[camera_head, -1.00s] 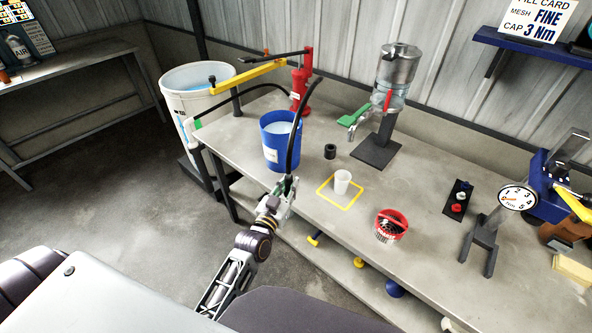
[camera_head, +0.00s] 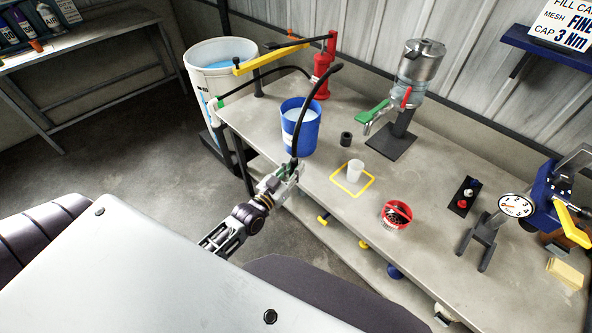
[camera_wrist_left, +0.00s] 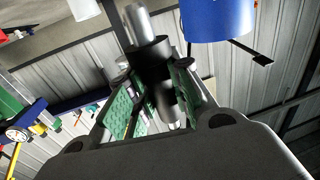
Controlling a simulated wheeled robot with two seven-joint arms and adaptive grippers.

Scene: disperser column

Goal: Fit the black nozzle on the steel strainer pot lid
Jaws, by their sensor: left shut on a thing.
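My left gripper (camera_head: 291,171) is shut on a long, curved black piece (camera_head: 298,130), which looks like the nozzle. The piece stands nearly upright, passing in front of the blue bucket (camera_head: 289,132). In the left wrist view, a thick black sleeve (camera_wrist_left: 152,62) with a grey metal tube at its end sits between the green finger pads. My right gripper is out of view.
A red pump (camera_head: 322,76) with a yellow arm stands behind the bucket. On the bench (camera_head: 335,217) are a short black ring (camera_head: 346,139), a white cup (camera_head: 355,170) in a yellow square, a red-rimmed basket (camera_head: 396,214) and a dial gauge (camera_head: 515,206).

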